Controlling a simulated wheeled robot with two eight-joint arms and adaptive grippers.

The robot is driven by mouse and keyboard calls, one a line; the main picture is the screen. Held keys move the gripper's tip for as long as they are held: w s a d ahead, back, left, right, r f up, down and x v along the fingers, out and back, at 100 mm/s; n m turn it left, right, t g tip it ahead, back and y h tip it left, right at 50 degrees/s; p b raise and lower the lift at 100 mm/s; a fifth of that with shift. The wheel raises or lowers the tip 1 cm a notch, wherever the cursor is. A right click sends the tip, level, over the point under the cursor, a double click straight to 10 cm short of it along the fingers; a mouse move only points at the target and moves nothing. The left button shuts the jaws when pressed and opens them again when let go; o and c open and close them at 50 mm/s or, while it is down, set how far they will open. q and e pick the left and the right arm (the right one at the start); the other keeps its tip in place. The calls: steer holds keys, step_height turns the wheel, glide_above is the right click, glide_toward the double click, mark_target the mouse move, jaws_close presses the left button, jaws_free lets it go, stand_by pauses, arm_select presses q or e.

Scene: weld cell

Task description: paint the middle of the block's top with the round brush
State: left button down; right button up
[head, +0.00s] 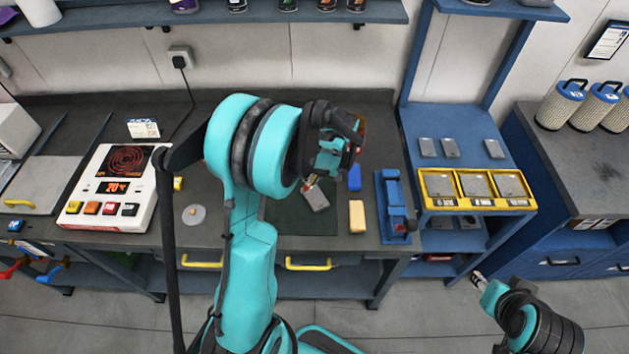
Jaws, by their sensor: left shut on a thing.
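My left gripper (328,160) is above the dark mat on the bench, pointing down. It is shut on a slim thing, likely the round brush (309,182), mostly hidden by the fingers. A grey block (318,199) lies tilted in the picture on the mat, just below the gripper. The brush's lower end appears close to the block's upper left edge; I cannot tell whether they touch. My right gripper (479,278) is low at the right, away from the bench, and too small to read.
A blue block (354,178) and a yellow block (357,216) stand right of the mat (290,220). A blue fixture (394,205) is farther right, then yellow-framed trays (478,203). A hot plate (107,210) is at left. A pale disc (194,214) lies between.

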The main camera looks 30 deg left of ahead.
arm_select(q)
steer(key=shift+s+r+p, duration=0.1)
steer(key=shift+r+p, duration=0.55)
steer(key=shift+r, duration=0.75)
steer(key=shift+f, duration=0.1)
